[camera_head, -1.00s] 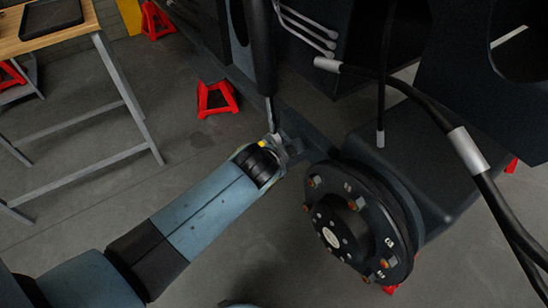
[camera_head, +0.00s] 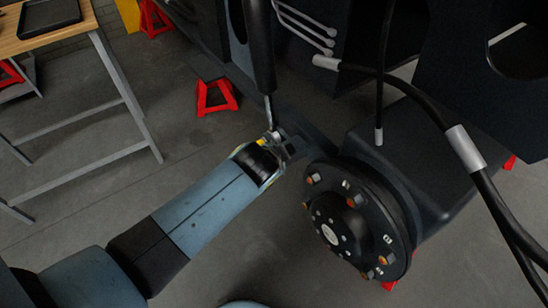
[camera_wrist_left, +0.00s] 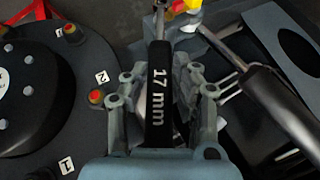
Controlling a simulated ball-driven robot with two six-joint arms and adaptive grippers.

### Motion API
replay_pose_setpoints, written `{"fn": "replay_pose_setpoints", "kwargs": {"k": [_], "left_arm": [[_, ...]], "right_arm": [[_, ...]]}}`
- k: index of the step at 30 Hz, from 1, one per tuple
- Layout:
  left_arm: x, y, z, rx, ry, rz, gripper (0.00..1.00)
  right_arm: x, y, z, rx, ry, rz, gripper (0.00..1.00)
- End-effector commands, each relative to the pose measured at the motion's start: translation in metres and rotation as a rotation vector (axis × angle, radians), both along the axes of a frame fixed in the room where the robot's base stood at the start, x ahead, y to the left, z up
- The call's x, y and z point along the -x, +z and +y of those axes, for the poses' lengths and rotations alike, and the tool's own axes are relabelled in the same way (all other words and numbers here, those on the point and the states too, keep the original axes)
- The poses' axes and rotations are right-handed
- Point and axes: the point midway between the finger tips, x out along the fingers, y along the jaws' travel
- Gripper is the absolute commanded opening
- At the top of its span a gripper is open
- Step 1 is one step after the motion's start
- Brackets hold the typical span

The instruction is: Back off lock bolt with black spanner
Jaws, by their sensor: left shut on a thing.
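The black spanner (camera_wrist_left: 159,95), marked "17 mm", lies lengthwise between the fingers of my left gripper (camera_wrist_left: 160,92) in the left wrist view. The gripper is shut on it. The spanner's far end reaches up to a metal rod end with yellow (camera_wrist_left: 193,5) and red parts. I cannot tell whether its jaw sits around a bolt head there. In the head view my left gripper (camera_head: 288,146) is at the lower end of a black cylinder (camera_head: 260,45) with a bare rod; the spanner is hardly visible there. The lock bolt is not clearly distinguishable. My right gripper is not visible.
A round black hub (camera_head: 350,225) with orange-capped bolts stands close to the right of my left gripper. Dark chassis panels and thick hoses (camera_head: 465,148) fill the right side. A wooden-topped table (camera_head: 60,40) stands at upper left. Red stands (camera_head: 215,97) are on the floor.

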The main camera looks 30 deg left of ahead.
Motion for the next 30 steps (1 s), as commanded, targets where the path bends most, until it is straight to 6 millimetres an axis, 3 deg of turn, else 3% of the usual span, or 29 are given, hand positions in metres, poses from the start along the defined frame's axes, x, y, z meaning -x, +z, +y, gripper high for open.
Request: {"fn": "replay_pose_setpoints", "kwargs": {"k": [30], "left_arm": [[-0.023, 0.000, -0.010, 0.001, 0.000, -0.002, 0.00]], "right_arm": [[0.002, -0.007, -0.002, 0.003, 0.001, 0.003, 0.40]]}}
